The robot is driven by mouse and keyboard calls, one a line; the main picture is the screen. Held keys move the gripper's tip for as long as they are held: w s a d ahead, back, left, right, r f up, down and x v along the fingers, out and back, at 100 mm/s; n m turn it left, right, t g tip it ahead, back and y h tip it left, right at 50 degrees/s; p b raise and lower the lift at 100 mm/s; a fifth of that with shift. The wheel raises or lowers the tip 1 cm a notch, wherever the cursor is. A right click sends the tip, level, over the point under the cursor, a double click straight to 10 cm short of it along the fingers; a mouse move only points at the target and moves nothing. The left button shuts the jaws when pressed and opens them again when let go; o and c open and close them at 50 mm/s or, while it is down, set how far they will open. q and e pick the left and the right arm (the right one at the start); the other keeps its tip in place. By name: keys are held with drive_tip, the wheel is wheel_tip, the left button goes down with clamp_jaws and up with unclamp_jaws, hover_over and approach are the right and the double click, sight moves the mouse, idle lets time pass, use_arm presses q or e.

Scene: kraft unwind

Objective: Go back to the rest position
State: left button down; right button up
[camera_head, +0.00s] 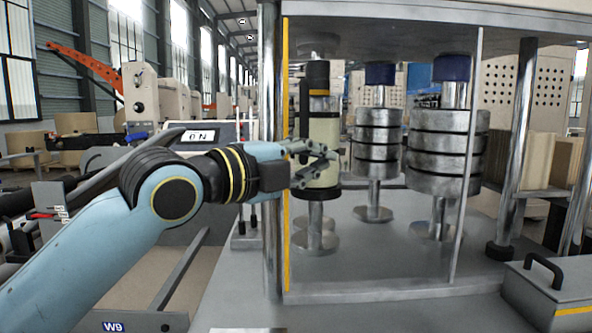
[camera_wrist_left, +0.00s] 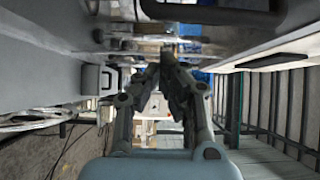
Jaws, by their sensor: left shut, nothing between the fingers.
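My left gripper (camera_head: 328,166) reaches in from the left in the head view, in front of the machine's steel post and a cream cylinder (camera_head: 323,130) with a dark top. It is shut and empty. In the left wrist view the two fingers of the gripper (camera_wrist_left: 167,58) come together at their tips, with nothing between them. Whether the gripper touches the cylinder cannot be told. My right gripper is in neither view.
A steel post (camera_head: 271,150) with a yellow strip stands right behind my left wrist. Stacked metal rollers (camera_head: 447,150) stand on the grey machine base (camera_head: 375,270). A grey box with a black handle (camera_head: 550,285) is at the lower right. A display panel (camera_head: 200,136) is at the left.

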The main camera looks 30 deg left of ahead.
use_arm(q)
drive_tip(key=shift+d+v, duration=0.1)
drive_tip(key=shift+v, duration=1.25)
drive_tip(key=shift+d+v, duration=0.15)
drive_tip(key=shift+v, duration=1.2)
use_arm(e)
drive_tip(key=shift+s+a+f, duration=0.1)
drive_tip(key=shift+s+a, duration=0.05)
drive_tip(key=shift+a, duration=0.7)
